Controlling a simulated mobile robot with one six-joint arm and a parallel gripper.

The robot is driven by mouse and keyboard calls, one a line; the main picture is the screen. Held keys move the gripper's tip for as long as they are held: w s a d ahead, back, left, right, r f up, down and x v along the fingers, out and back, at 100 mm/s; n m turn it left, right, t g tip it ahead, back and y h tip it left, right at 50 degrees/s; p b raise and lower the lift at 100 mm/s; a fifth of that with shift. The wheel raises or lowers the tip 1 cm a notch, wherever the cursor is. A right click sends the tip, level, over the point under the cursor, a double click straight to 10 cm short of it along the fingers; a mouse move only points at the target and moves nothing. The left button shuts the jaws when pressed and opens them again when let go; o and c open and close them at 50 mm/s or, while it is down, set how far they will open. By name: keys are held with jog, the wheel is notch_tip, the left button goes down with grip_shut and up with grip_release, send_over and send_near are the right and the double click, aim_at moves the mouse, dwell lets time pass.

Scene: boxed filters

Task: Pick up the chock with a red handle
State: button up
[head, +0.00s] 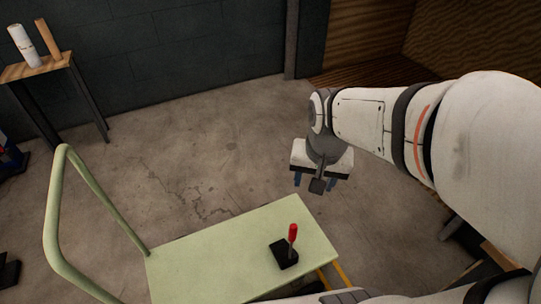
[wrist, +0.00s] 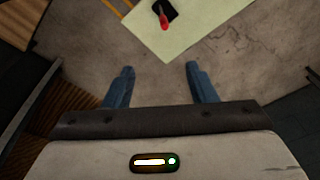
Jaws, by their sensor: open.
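The chock (head: 284,254) is a black block with an upright red handle (head: 293,233). It stands on the pale green cart deck (head: 200,262), near the deck's right end. In the wrist view the chock (wrist: 173,8) is at the top edge, partly cut off, with its red handle (wrist: 165,22) pointing toward me. My gripper (head: 315,182) is open and empty, above and beyond the cart in the head view. Its two blue fingers (wrist: 160,72) are apart in the wrist view, with bare floor between them. The gripper does not touch the chock.
The cart's green push handle (head: 57,215) rises at the left. A small wooden table (head: 36,67) with a white roll (head: 24,46) and a brown roll (head: 48,39) stands at the back left. Corrugated brown panels (head: 365,40) are at the back right. The concrete floor (head: 200,140) between is clear.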

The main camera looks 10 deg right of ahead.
aim_at(292, 233)
jog(key=w+f+m+b, duration=0.3)
jog(key=f+b, duration=0.3)
jog(key=f, duration=0.5)
jog(key=w+f+m+g+b, duration=0.1)
jog(key=w+f+m+b, duration=0.2)
jog(key=f+b, duration=0.4)
jog(key=w+f+m+b, duration=0.3)
jog(key=f+b, duration=0.3)
jog(key=f, duration=1)
jog(key=shift+w+a+m+g+b, duration=0.3)
jog(key=shift+w+m+g+b, duration=0.1)
jog(key=shift+m, duration=0.4)
notch_tip(292, 233, down, 8)
jog(key=b, duration=0.4)
jog(key=shift+d+r, duration=0.1)
jog(key=shift+d, duration=0.05)
jog(key=shift+r, duration=0.1)
grip_shut()
